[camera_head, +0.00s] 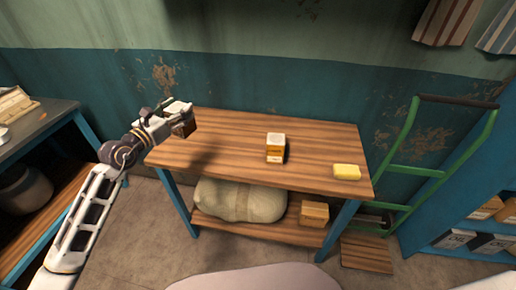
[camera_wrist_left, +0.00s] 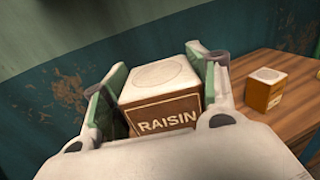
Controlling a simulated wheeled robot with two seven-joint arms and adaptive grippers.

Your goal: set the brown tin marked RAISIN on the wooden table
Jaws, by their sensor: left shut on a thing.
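The brown tin marked RAISIN (camera_wrist_left: 165,114) has a pale lid with a round ring on top. My left gripper (camera_wrist_left: 157,92) is shut on it, one finger on each side, in the left wrist view. In the head view my left gripper (camera_head: 178,113) holds the tin (camera_head: 187,129) at the back left of the wooden table (camera_head: 225,135). I cannot tell whether the tin's base touches the table top; a dark shadow lies on the wood nearby. My right gripper is not in view.
An orange-brown tin with a pale lid (camera_head: 275,148) stands mid-table; it also shows in the wrist view (camera_wrist_left: 264,90). A yellow block (camera_head: 347,172) lies at the front right. A sack (camera_head: 240,200) and box (camera_head: 314,213) sit on the lower shelf. A green hand truck (camera_head: 415,172) stands right.

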